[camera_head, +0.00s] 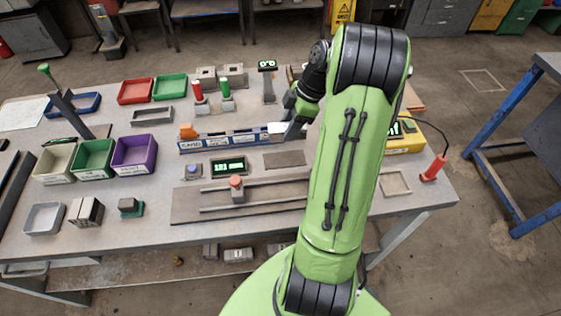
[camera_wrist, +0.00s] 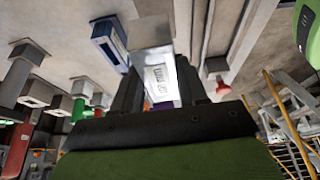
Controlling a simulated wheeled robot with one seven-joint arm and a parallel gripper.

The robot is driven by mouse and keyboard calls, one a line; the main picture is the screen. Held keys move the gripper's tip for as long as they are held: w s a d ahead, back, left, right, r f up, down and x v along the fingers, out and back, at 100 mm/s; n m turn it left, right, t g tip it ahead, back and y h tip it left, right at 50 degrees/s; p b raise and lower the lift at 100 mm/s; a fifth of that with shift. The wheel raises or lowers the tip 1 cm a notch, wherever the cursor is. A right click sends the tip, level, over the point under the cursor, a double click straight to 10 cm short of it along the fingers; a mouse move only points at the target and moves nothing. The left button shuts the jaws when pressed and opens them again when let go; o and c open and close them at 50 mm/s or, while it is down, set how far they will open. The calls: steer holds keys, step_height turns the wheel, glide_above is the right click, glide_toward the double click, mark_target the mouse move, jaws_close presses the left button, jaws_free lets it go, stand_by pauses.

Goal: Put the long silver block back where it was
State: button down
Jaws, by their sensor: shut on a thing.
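The long silver block (camera_wrist: 160,77) is bright metal with dark markings on its face. In the wrist view it sits between the two fingers of my gripper (camera_wrist: 162,92), which is shut on it. In the head view my gripper (camera_head: 287,132) is at the right end of a long blue-and-white labelled rack (camera_head: 225,142), with a pale end of the block (camera_head: 276,128) showing beside the fingers. The blue rack end also shows in the wrist view (camera_wrist: 108,42). I cannot tell whether the block touches the rack. My arm hides part of the table to the right.
Red-topped (camera_head: 198,91) and green-topped (camera_head: 226,88) posts stand behind the rack. A small green display (camera_head: 229,166) and a rail with a red-topped slider (camera_head: 237,188) lie in front. Purple (camera_head: 134,154) and green (camera_head: 93,159) bins stand left. A yellow box (camera_head: 404,140) stands right.

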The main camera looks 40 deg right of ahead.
steer(key=f, duration=0.3)
steer(key=f+b, duration=0.1)
steer(key=f, duration=0.2)
steer(key=f+b, duration=0.1)
steer(key=f, duration=0.3)
steer(key=shift+w+a, duration=0.1)
steer(key=shift+a, duration=0.15)
steer(key=c, duration=0.6)
jaws_free()
steer(key=shift+r, duration=0.1)
